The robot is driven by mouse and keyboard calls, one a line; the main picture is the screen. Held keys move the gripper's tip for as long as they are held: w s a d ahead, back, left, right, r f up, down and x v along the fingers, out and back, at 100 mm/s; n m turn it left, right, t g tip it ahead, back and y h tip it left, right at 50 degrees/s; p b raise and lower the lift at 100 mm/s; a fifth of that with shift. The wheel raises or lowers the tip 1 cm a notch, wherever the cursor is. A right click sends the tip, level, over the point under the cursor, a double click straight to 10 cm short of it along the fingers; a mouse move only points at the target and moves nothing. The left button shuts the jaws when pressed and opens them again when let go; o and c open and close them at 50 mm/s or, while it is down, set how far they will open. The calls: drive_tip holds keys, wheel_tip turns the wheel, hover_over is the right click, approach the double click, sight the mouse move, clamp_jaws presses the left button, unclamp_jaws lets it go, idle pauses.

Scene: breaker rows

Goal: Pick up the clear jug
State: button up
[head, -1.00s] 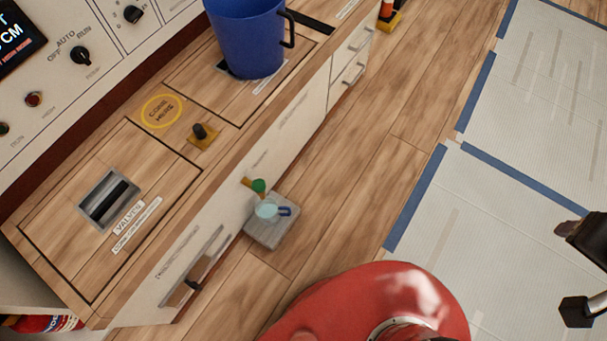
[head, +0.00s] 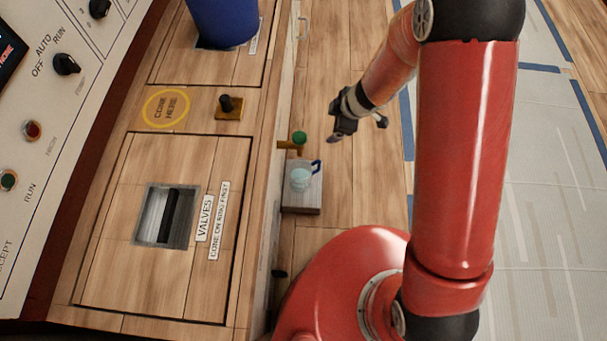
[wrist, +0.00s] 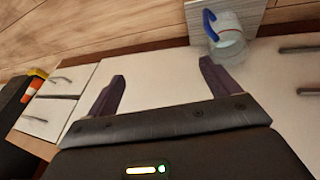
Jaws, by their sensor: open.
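The clear jug (head: 301,179) has a blue handle and stands on a small grey platform (head: 302,207) beside the cabinet front, below a tap with a green knob (head: 299,138). In the wrist view the jug (wrist: 228,38) is near the top right, beyond my right finger, partly blurred. My gripper (head: 337,134) is up and to the right of the jug in the head view, apart from it. In the wrist view my gripper (wrist: 162,82) is open, with nothing between its two dark fingers.
A wooden counter (head: 190,270) with a valves hatch and a blue bucket (head: 222,20) runs along the left. White drawers with handles (wrist: 305,91) show in the wrist view. The wooden floor right of the platform is clear.

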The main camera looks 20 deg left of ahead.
drive_tip(key=s+a+f+n+g+b, duration=0.1)
drive_tip(key=s+a+f+n+g, duration=0.2)
drive_tip(key=s+f, duration=0.65)
drive_tip(key=g+b, duration=0.1)
drive_tip(key=b, duration=0.2)
hover_over(303, 174)
drive_tip(key=s+d, duration=0.1)
drive_tip(key=s, duration=0.2)
drive_tip(key=f, duration=0.7)
drive_tip(key=shift+w+f, duration=0.2)
drive_tip(key=shift+f, duration=0.1)
drive_tip(key=shift+c, duration=0.3)
drive_tip(key=c, duration=1.1)
drive_tip(key=shift+c, duration=0.2)
drive_tip(key=shift+r, duration=0.1)
